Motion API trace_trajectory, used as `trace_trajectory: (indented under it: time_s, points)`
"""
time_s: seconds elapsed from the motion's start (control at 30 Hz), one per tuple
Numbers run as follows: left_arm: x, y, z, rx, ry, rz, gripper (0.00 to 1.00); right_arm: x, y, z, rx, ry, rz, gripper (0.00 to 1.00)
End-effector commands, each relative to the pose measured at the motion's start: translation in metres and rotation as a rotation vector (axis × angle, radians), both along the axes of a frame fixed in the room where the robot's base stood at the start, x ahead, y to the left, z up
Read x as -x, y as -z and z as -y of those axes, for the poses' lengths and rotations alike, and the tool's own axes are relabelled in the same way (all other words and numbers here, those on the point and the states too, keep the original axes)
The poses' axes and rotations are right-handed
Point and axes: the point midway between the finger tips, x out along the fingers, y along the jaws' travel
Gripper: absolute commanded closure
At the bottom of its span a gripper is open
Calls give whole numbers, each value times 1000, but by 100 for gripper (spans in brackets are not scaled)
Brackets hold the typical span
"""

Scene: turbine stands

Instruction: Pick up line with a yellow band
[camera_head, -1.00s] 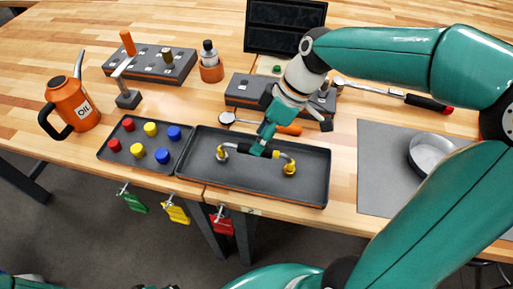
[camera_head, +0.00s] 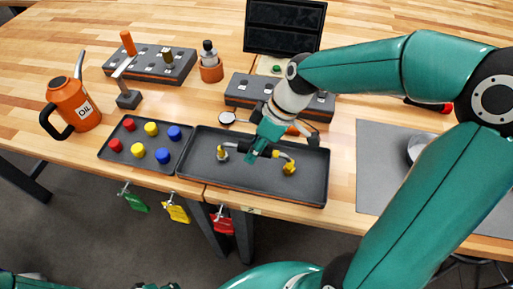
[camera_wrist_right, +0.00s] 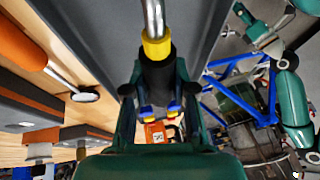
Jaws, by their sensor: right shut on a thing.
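The line with a yellow band is a bent silver tube with a black sleeve in the middle and yellow near its ends. In the head view the line (camera_head: 283,156) is at the black tray (camera_head: 315,185), and I cannot tell whether it touches the tray floor. In the right wrist view its yellow band (camera_wrist_right: 156,45) and silver tube show close up. My right gripper (camera_head: 256,153) is shut on the line's black sleeve, hiding part of it; in the wrist view the fingers (camera_wrist_right: 155,95) flank the sleeve. My left gripper is not in view.
A smaller tray (camera_head: 140,168) with red, yellow and blue caps stands left of the black tray. An orange oil can (camera_head: 75,107) is at the far left. Grey tool blocks (camera_head: 240,90) stand behind. A grey mat (camera_head: 380,170) with a round dish (camera_head: 417,147) lies right.

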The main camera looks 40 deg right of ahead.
Motion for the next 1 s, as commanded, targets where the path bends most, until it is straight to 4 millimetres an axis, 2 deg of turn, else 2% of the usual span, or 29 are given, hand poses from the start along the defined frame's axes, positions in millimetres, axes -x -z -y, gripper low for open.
trace_trajectory:
  time_s: [0.43, 0.63, 0.77, 0.87, 1.0]
  points:
    - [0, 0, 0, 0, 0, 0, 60, 0, -1, 0, 0, 1, 1, 100]
    - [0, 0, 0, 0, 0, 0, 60, -1, -11, 1, 0, 2, 5, 100]
    - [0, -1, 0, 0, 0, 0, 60, -1, -26, 0, 1, 0, 6, 100]
    - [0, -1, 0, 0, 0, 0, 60, -2, -45, 1, 1, 1, 9, 100]
    - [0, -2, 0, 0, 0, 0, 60, -2, -81, 0, 0, 0, 11, 100]
